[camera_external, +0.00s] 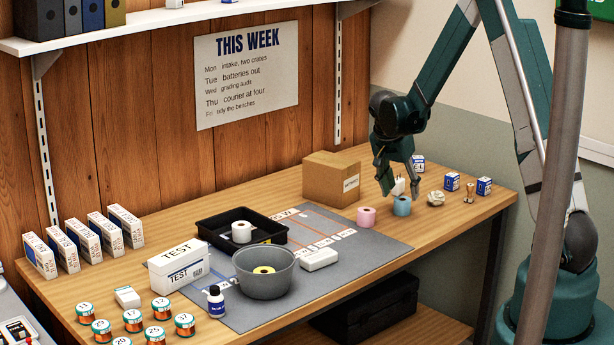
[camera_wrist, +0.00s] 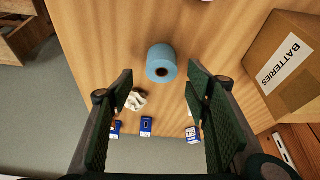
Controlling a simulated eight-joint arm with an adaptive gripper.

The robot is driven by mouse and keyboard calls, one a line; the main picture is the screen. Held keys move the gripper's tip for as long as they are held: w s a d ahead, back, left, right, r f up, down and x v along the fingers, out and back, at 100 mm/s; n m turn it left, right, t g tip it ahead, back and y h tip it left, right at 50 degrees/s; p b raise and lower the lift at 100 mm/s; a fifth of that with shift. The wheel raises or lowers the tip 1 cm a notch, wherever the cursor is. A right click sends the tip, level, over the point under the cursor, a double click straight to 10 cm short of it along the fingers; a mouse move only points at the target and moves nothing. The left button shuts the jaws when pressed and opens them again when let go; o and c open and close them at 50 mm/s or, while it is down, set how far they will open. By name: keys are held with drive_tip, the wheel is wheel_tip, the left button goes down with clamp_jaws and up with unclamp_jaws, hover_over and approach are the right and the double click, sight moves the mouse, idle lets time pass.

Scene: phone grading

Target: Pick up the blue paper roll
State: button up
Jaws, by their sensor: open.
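My gripper (camera_external: 398,197) is open and points down just above and behind the blue roll in the external view. In the wrist view my gripper (camera_wrist: 158,82) has its fingers wide apart with nothing between the pads. I cannot tell the exact gap between the fingertips and the roll.
A cardboard batteries box (camera_external: 332,178) stands left of my gripper. A crumpled paper piece (camera_external: 436,198) and small blue-white boxes (camera_external: 452,181) lie to the right. A grey mat (camera_external: 385,243), black tray (camera_external: 212,235) and grey bowl (camera_external: 265,282) are further left.

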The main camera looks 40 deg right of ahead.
sight(403, 199)
drive_tip(key=shift+f, duration=0.1)
drive_tip(key=shift+b+x, duration=0.5)
drive_tip(key=shift+x, duration=2.05)
drive_tip(key=shift+w, duration=0.15)
drive_tip(key=c, duration=1)
